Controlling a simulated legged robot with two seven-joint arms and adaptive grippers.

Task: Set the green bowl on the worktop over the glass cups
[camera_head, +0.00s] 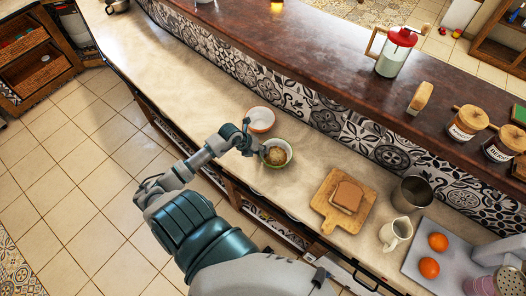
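The green bowl (288,160), white inside with a brownish lump in it, sits on the pale worktop (340,165) near its front edge. My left arm comes up from the bottom, and my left gripper (260,151) is at the bowl's left rim. It looks to be touching or very close to the rim; its fingers are too small and overlapped to tell whether they are shut on it. I cannot make out any glass cups. My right gripper is not in view.
A white bowl with an orange-red outside (261,119) stands just behind the green bowl. To the right are a cutting board with bread (323,203), a metal pot (411,194), a white jug (395,233) and oranges on a grey tray (412,260).

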